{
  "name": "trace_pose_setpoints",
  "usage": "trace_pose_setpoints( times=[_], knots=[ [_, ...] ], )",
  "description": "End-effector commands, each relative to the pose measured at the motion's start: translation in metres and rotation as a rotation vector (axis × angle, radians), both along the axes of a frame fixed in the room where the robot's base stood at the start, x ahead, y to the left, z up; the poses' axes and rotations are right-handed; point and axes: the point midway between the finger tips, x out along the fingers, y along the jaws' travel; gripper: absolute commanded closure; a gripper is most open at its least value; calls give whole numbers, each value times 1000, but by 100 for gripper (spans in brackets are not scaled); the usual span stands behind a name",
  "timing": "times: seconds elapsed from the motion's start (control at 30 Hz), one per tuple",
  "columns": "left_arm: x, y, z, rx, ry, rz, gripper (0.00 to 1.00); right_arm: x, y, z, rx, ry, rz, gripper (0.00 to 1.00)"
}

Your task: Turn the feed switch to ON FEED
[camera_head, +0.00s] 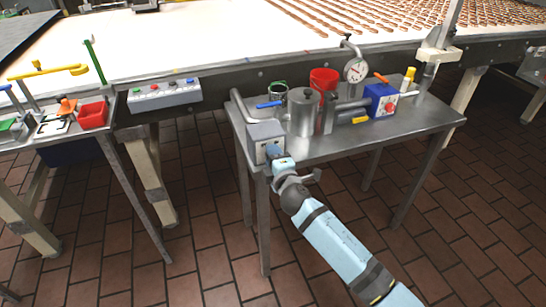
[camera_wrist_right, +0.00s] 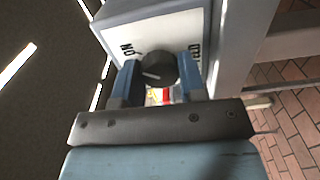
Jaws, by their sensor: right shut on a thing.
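The feed switch is a dark round knob (camera_wrist_right: 160,68) on the white face of a grey box (camera_head: 266,135) at the left front corner of the metal side table. In the right wrist view the face carries black lettering on both sides of the knob, "ON" at the left and a partly covered word at the right. A pale line marks the knob. My right gripper (camera_wrist_right: 158,82) is shut on the knob, one blue finger on each side. In the head view the right gripper (camera_head: 272,156) reaches the box front, hiding the knob. My left gripper is not in view.
The metal side table (camera_head: 430,118) also holds a steel pot (camera_head: 304,112), a red cup (camera_head: 323,79), a dial gauge (camera_head: 356,69) and a blue box (camera_head: 381,100). A conveyor (camera_head: 200,45) runs behind. A button panel (camera_head: 165,95) hangs at its edge. Brick floor lies in front.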

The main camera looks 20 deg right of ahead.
Motion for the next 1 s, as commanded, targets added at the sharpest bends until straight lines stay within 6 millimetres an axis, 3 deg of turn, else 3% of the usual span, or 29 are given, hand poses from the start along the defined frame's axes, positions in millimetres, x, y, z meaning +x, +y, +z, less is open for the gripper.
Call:
trace_pose_setpoints(
  times=[0.07,0.1,0.2,0.57,0.67,1.0],
  knots=[
    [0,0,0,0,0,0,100,0,0,1,2,-1,0,86],
    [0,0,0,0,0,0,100,0,0,1,2,-1,0,56],
    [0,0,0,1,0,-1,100,0,0,1,1,-1,0,37],
    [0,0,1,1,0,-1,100,-6,0,0,1,1,0,37],
    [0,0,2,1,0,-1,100,-19,0,0,1,2,0,37],
    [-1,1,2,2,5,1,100,-96,-3,-1,2,2,0,37]
  ],
)
